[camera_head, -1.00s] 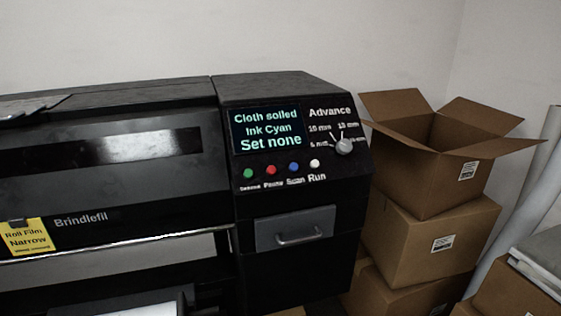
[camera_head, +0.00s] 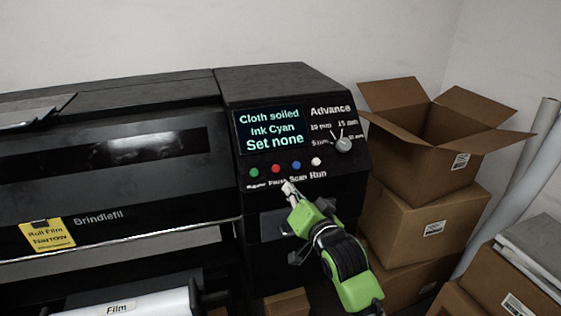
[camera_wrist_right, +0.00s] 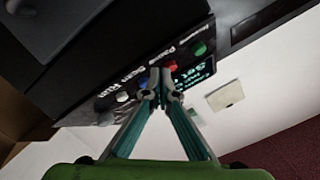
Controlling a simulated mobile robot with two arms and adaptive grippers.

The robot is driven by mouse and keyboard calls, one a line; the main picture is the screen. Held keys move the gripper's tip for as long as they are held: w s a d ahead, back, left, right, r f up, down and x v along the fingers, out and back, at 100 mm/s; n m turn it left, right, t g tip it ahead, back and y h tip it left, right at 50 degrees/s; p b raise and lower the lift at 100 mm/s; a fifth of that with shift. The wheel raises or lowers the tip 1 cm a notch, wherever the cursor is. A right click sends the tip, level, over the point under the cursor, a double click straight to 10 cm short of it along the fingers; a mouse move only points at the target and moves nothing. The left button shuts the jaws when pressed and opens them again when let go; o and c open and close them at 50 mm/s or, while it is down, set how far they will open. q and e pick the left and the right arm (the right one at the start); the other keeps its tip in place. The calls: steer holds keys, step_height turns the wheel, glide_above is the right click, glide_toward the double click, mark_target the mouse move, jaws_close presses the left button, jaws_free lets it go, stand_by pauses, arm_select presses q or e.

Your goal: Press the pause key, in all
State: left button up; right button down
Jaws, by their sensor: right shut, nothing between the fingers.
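The printer's control panel (camera_head: 350,175) carries a row of round keys: green, red, blue and white. The red key (camera_head: 276,169) has the Pause label under it; in the right wrist view the red key (camera_wrist_right: 172,64) shows just beyond the fingertips. My right gripper (camera_head: 288,187) is shut and empty, its tips in front of the panel just below the red and blue keys. In the right wrist view the closed fingertips (camera_wrist_right: 159,72) overlap the key row near the red key and partly cover the blue one. I cannot tell whether they touch the panel. My left gripper is not in view.
The display (camera_head: 270,130) reads "Cloth soiled, Ink Cyan, Set none". A grey Advance knob (camera_head: 344,145) sits right of it. A drawer handle lies behind my right arm. Stacked cardboard boxes (camera_head: 415,212) stand close on the right, the top one open (camera_head: 420,150).

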mark_target(276, 169)
step_height(276, 169, up, 10)
steer(key=s+t+p, duration=0.1)
steer(key=shift+s+a+r+y, duration=0.15)
steer(key=shift+s+a+y, duration=0.05)
steer(key=shift+a+y, duration=0.2)
steer(key=w+a+f+b, duration=0.1)
steer(key=w+f+b, duration=0.5)
steer(key=shift+a+b, duration=0.35)
steer(key=shift+a, duration=0.05)
steer(key=shift+f, duration=0.1)
steer(key=shift+f, duration=0.1)
stand_by(1.0)
steer(key=shift+w+f, duration=0.2)
steer(key=shift+w, duration=0.1)
